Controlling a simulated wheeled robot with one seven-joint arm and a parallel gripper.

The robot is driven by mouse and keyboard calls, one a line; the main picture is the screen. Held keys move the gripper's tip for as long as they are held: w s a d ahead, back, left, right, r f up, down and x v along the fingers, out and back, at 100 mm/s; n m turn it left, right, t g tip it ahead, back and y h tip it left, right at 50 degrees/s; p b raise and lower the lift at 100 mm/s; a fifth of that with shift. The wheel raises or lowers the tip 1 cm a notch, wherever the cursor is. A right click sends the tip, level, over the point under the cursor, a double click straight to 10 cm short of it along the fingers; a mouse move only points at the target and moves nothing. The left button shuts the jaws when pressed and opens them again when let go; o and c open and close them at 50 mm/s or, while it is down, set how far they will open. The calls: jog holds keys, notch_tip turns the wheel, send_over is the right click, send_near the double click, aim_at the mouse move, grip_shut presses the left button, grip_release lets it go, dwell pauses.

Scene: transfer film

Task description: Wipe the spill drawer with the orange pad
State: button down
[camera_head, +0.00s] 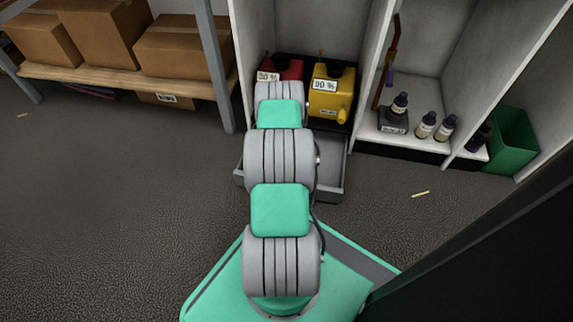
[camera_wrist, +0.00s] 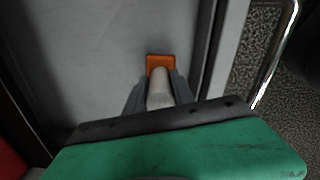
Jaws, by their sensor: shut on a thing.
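The spill drawer (camera_head: 331,183) is a grey tray pulled out at the foot of the middle cabinet bay, partly hidden behind my arm. Its pale grey floor (camera_wrist: 95,50) fills much of the wrist view. My gripper (camera_wrist: 160,92) is shut on the pale round handle of the orange pad (camera_wrist: 157,60). The pad is over the drawer floor, near the dark wall at the right of the wrist view. I cannot tell whether it touches the floor. My gripper and the pad are hidden in the head view. No clear liquid shows on the visible floor.
A red can (camera_head: 291,70) and a yellow can (camera_head: 331,93) stand in the bay behind the drawer. Small bottles (camera_head: 425,125) stand in the bay to the right, beside a green bin (camera_head: 512,140). Cardboard boxes (camera_head: 180,48) fill a shelf at left. The left floor is mostly clear.

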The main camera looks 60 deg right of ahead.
jog(key=shift+a+f, duration=0.1)
jog(key=shift+a, duration=0.1)
jog(key=shift+d+r+p, duration=0.1)
jog(key=shift+r+p, duration=1.95)
jog(key=shift+r, duration=0.95)
jog(key=shift+r+p, duration=1.05)
jog(key=shift+r, duration=0.5)
